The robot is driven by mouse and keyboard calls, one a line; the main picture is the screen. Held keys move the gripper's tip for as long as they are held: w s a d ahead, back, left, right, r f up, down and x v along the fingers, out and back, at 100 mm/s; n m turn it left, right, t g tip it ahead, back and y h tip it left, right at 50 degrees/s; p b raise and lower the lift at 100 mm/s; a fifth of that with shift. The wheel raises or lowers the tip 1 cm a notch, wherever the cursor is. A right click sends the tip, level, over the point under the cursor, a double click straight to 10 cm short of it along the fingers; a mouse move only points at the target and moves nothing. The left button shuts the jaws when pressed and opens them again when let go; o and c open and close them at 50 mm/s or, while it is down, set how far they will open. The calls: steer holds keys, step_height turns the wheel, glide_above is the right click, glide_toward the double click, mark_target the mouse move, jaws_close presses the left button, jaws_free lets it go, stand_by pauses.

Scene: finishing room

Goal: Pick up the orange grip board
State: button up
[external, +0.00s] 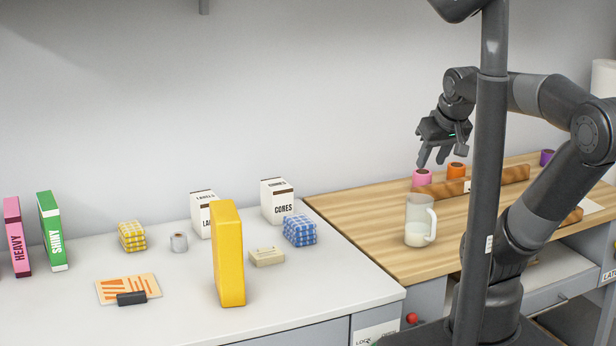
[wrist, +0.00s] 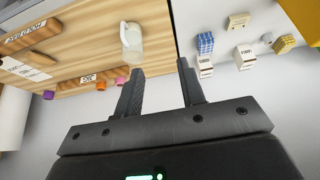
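The orange grip board (external: 122,287) lies flat on the white counter at the left in the external view. It is pale with orange marks and has a dark clip (external: 132,298) along its front edge. The wrist view does not show it. My gripper (external: 432,161) is up in the air over the back of the wooden worktop, far to the right of the board. Its two fingers stand apart with nothing between them, as the wrist view also shows (wrist: 160,68).
A tall yellow box (external: 228,254) stands right of the board. Pink (external: 17,236) and green (external: 52,231) boxes stand to its left. Behind are a yellow checked bundle (external: 132,236) and a grey roll (external: 179,242). A jug (external: 420,220) stands on the wooden worktop (external: 365,225).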

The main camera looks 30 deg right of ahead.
steer(key=shift+o, duration=0.7)
